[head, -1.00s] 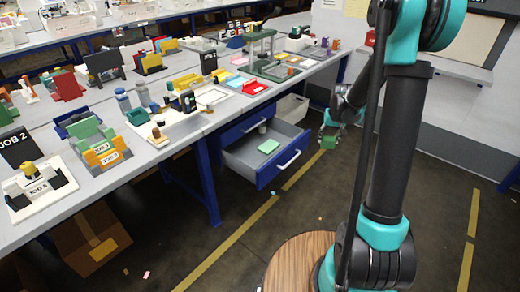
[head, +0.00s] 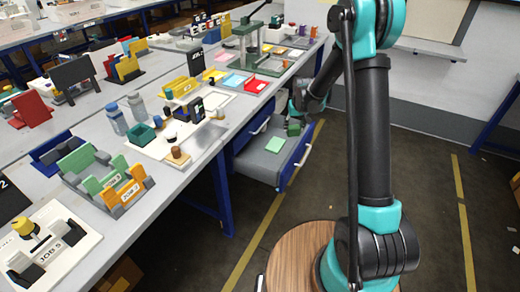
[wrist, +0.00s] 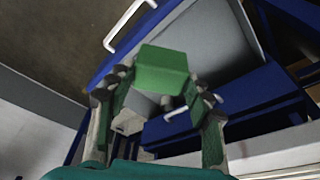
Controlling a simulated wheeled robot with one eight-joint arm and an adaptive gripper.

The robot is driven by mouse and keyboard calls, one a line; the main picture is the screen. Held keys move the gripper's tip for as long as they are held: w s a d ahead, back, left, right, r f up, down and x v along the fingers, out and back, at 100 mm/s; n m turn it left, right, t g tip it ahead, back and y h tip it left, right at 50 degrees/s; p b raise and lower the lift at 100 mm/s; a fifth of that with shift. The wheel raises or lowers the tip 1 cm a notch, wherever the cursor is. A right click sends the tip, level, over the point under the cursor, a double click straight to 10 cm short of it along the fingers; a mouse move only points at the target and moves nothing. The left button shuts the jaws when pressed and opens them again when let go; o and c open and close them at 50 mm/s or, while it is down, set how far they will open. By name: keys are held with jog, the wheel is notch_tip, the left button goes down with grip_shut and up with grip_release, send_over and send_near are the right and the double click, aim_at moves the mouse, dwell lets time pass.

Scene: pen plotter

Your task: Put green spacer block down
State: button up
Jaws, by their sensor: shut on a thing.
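The green spacer block (wrist: 163,68) is between the fingertips of my gripper (wrist: 160,88) in the wrist view. My gripper is shut on it. In the head view, the small green block (head: 293,128) hangs below my gripper (head: 296,112), above or beside the open drawer; its exact height over the drawer is hard to tell. The open drawer (head: 259,166) has a grey inside, a blue front and a pale handle, and a light green flat piece (head: 275,144) lies in it. The drawer's grey inside (wrist: 222,42) also shows behind the block in the wrist view.
The workbench (head: 200,165) on the left carries job fixtures, bottles (head: 137,107), trays and a green frame (head: 250,45). A second blue drawer front with a handle (wrist: 177,121) shows in the wrist view. The floor right of my arm is clear.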

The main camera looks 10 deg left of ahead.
jog(key=a+f+n, duration=0.1)
jog(key=a+f, duration=0.1)
jog(key=a, duration=0.5)
jog(key=a+f+n, duration=0.1)
jog(key=a+f, duration=0.2)
jog(key=a, duration=0.4)
jog(key=shift+w+f, duration=0.2)
jog(key=shift+f, duration=4.75)
jog(key=shift+w+f, duration=0.15)
jog(key=shift+f, duration=4.8)
jog(key=shift+f, duration=0.1)
jog(key=o, duration=1.2)
